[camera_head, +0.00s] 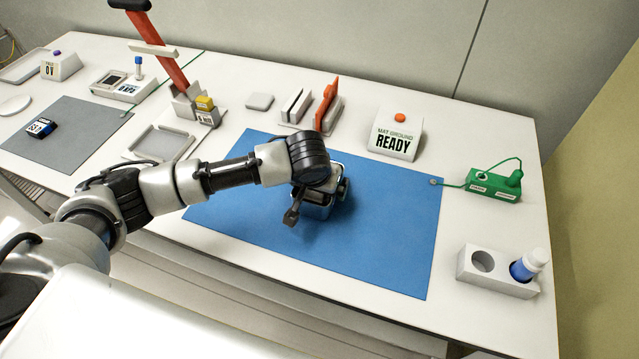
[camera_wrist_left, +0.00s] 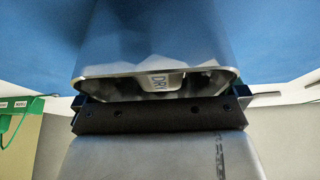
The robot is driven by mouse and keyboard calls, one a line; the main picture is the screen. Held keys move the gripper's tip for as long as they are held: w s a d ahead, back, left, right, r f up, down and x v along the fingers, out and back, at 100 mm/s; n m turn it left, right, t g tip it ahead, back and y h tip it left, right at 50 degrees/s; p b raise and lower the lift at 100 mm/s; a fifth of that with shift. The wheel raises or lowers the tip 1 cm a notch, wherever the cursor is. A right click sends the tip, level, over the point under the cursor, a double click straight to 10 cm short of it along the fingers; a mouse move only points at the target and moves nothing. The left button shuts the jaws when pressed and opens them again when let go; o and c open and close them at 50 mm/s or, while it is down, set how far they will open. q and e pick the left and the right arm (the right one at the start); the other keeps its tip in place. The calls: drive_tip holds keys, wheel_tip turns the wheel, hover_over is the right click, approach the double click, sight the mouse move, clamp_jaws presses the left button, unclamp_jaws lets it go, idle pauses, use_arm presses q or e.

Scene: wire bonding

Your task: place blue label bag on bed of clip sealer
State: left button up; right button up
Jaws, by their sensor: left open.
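A silvery bag (camera_wrist_left: 155,45) is close in front of my left wrist camera. Its mouth faces the camera, and a white piece with letters, partly hidden, shows inside. In the head view the bag (camera_head: 316,211) is on or just above the blue mat, mostly hidden under my left gripper (camera_head: 318,198). My left gripper is open, with its fingers at either side of the bag; contact is unclear. No blue label on the bag can be made out. A low device with a raised orange-red lever (camera_head: 326,103), possibly the clip sealer, stands behind the mat. My right gripper is not in view.
The blue mat (camera_head: 395,225) has free room right of the bag. A READY box (camera_head: 397,135), a green box (camera_head: 493,184) and a holder (camera_head: 490,272) with a blue bottle stand right. A tall red-lever press (camera_head: 170,65), shallow tray (camera_head: 160,143) and grey mat (camera_head: 75,125) are left.

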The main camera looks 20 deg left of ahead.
use_arm(q)
drive_tip(key=p+v, duration=0.1)
drive_tip(key=v, duration=1)
drive_tip(key=shift+s+r, duration=0.1)
drive_tip(key=shift+r, duration=0.45)
drive_tip(key=w+f+g+p, duration=0.4)
drive_tip(key=p, duration=0.2)
drive_tip(key=shift+f, duration=0.1)
wheel_tip(320, 180, down, 6)
drive_tip(key=shift+s+r+p, duration=0.1)
drive_tip(key=shift+r+p, duration=0.1)
drive_tip(key=shift+p, duration=0.4)
